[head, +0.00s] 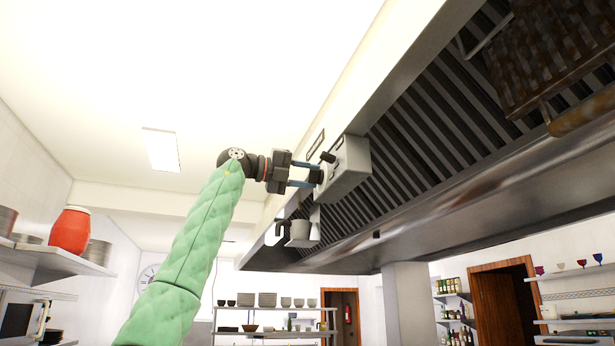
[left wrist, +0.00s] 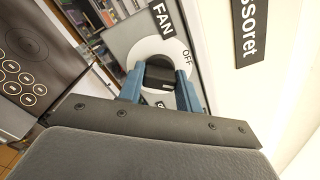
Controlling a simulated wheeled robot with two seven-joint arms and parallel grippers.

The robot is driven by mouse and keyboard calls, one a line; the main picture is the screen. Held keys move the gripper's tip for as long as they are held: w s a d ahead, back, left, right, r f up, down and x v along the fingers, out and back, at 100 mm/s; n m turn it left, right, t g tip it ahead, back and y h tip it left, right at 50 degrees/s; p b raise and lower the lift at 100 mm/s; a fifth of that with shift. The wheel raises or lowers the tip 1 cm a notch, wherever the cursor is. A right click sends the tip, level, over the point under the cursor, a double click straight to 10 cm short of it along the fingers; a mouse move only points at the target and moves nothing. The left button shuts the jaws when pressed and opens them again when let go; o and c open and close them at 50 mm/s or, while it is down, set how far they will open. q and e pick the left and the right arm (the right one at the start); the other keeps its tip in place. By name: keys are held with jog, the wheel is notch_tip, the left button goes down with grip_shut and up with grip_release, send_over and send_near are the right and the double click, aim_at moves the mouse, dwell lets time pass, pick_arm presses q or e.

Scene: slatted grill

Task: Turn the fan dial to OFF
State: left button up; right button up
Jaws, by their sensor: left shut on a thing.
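The fan dial (left wrist: 160,72) is a black knob on a round white plate (left wrist: 148,50) marked FAN and OFF in the left wrist view. My left gripper (left wrist: 160,88) has its two blue fingers on either side of the knob and is shut on it. In the head view the left gripper (head: 318,174) reaches the grey control box (head: 347,168) on the front of the hood. The knob's pointer direction is hard to make out, as the fingers and gripper body cover part of the plate. My right gripper is not in view.
The slatted metal hood (head: 440,120) extends right of the box, its long steel edge sloping across the view. A smaller grey box (head: 299,232) hangs nearby. Shelves with a red container (head: 70,230) stand at left. The space left of the hood is open.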

pick_arm(q)
jog(key=n, duration=0.2)
jog(key=n+b, duration=0.1)
jog(key=n, duration=0.4)
jog(key=shift+w+f+n, duration=0.1)
jog(key=shift+f+n, duration=0.15)
jog(key=shift+n, duration=0.05)
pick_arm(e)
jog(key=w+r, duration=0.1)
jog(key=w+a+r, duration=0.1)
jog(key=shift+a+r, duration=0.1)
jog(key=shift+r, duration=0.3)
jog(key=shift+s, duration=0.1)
pick_arm(q)
jog(key=o, duration=0.8)
jog(key=shift+o, duration=0.9)
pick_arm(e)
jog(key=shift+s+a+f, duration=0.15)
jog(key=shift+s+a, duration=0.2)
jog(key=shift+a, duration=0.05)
